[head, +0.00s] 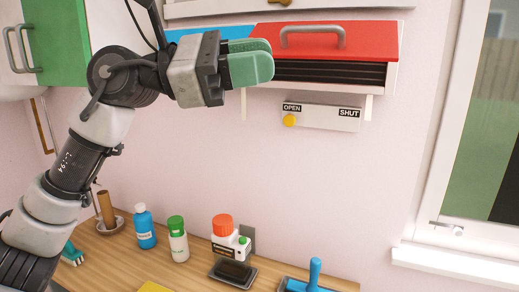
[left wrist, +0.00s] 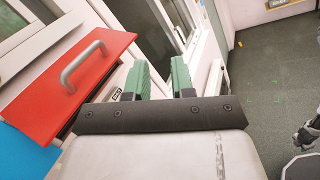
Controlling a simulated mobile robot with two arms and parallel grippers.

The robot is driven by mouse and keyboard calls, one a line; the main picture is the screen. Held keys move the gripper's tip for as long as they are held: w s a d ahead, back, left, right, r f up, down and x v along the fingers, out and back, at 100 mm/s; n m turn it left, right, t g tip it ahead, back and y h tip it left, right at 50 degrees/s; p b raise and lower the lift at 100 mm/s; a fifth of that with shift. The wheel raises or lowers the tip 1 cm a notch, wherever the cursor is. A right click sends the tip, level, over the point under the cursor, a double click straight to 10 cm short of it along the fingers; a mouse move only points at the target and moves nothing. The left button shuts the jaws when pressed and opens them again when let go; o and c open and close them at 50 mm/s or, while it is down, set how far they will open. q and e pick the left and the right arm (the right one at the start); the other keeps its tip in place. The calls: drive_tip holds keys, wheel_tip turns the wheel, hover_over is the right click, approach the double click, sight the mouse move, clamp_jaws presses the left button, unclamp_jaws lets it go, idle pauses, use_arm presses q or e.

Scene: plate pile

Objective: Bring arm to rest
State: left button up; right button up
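My left gripper (head: 256,66) is raised high in the head view, its arm coming in from the left. Its green fingers are in front of the red-lidded wall cabinet (head: 375,42); I cannot tell whether they touch it. In the left wrist view the two green fingers (left wrist: 158,76) stand apart with an empty gap between them. The red lid also shows at the left of that view (left wrist: 60,85). My right gripper is not clearly seen in either view.
Below is a wooden counter (head: 150,268) with a blue bottle (head: 145,230), a green-capped bottle (head: 178,242), a red-topped dispenser (head: 223,240) and a blue-handled tool (head: 314,275). An OPEN/SHUT panel (head: 335,118) is on the wall. A window is at right (head: 470,235).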

use_arm(q)
drive_tip(key=w+a+f+n+t+y, duration=0.4)
drive_tip(key=f+n+t, duration=0.65)
drive_tip(key=n, duration=0.65)
drive_tip(key=w+a+f+n+t+y, duration=0.2)
drive_tip(key=w+a+f+n+t, duration=0.35)
drive_tip(key=n+t, duration=0.95)
drive_tip(key=s+a+f+n+g+y, duration=0.2)
drive_tip(key=a+f+n+g+y, duration=0.15)
drive_tip(key=f+n, duration=0.35)
drive_tip(key=s+a+f+n+g+y, duration=0.1)
drive_tip(key=a+f+n+g+y, duration=0.1)
drive_tip(key=f+n+y, duration=0.5)
drive_tip(key=s+a+f+n+g+y, duration=0.25)
drive_tip(key=f+n, duration=0.25)
drive_tip(key=f, duration=0.5)
drive_tip(key=s+a+f+n+g, duration=0.1)
drive_tip(key=s+f+n+g, duration=0.2)
drive_tip(key=s+f+g, duration=0.6)
drive_tip(key=s+a+f+n+g, duration=0.25)
drive_tip(key=s+f+g, duration=0.25)
drive_tip(key=s+f, duration=0.9)
drive_tip(key=s+d+f+g, duration=0.1)
drive_tip(key=s+f, duration=0.2)
drive_tip(key=f, duration=2.2)
drive_tip(key=s+a+f+g+b, duration=0.1)
drive_tip(key=s+a+f, duration=0.1)
drive_tip(key=s+f, duration=1.4)
drive_tip(key=shift+a, duration=0.4)
